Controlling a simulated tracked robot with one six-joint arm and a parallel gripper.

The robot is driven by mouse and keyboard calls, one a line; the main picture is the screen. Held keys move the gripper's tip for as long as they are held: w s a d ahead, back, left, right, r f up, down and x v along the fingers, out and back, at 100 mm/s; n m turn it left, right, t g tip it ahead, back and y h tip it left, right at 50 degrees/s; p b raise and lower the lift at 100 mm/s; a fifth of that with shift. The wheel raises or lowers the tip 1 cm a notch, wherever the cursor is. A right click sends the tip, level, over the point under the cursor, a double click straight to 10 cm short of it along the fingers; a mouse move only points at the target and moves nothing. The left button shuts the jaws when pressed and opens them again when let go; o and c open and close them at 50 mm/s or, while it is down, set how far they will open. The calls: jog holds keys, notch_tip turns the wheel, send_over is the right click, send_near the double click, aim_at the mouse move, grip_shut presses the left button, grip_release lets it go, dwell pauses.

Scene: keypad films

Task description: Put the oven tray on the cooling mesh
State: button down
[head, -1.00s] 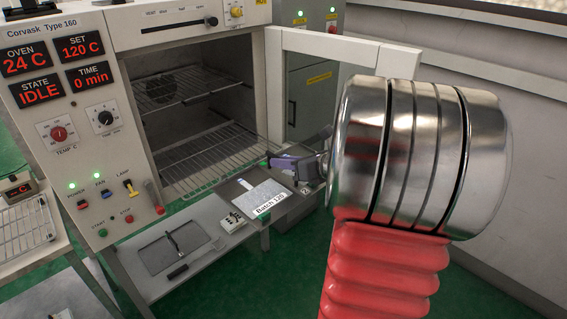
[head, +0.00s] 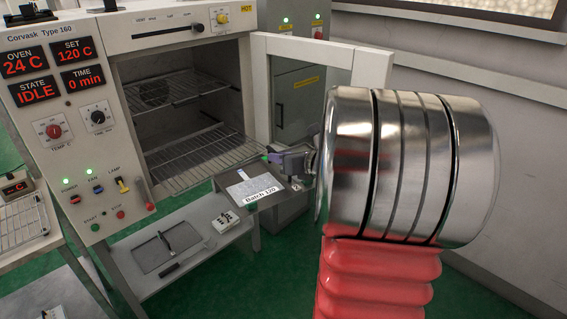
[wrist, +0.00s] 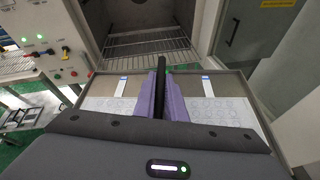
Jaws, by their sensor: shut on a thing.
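The oven tray (head: 231,182), a flat grey metal tray with a white "Batch 120" label, hangs in the air just outside the open oven. My gripper (head: 296,160) is shut on its black handle. In the wrist view, the purple fingers (wrist: 164,97) pinch this handle between them. The tray (wrist: 112,86) spreads to both sides there, carrying pale sheets with rows of circles. The cooling mesh (head: 22,222) is a wire rack on a table at the far left in the head view, apart from the tray, with no tray on it.
The oven (head: 190,55) stands open with wire shelves (head: 195,160) inside. Its door (head: 374,66) is swung out to the right, close to my arm. A bench (head: 205,238) below holds a dark plate, a dark-handled tool and a small white box. Green floor shows right of the bench.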

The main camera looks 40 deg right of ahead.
aim_at(223, 173)
jog(key=shift+w+a, duration=0.25)
jog(key=shift+w, duration=0.25)
jog(key=shift+m+h, duration=0.6)
jog(key=shift+h, duration=0.1)
jog(key=w+a, duration=0.2)
jog(key=w+a+f, duration=0.1)
jog(key=w+a, duration=0.1)
jog(key=shift+w+a+f, duration=0.1)
jog(key=shift+a+f, duration=0.1)
jog(key=w+a+f, duration=0.1)
jog(key=a, duration=0.1)
jog(key=w+a+f, duration=0.1)
jog(key=a, duration=0.2)
jog(key=w+a+f, duration=0.1)
jog(key=a, duration=0.2)
jog(key=shift+w+f, duration=0.1)
jog(key=shift+f, duration=0.05)
jog(key=a+f+n+y, duration=0.1)
jog(key=a+f, duration=0.1)
jog(key=a, duration=0.9)
jog(key=w+a+f+n+y, duration=0.1)
jog(key=a+f, duration=0.2)
jog(key=a, duration=0.7)
jog(key=shift+w+a+f+y, duration=0.2)
jog(key=shift+w+a+y, duration=0.1)
jog(key=shift+a, duration=0.1)
jog(key=shift+s, duration=0.1)
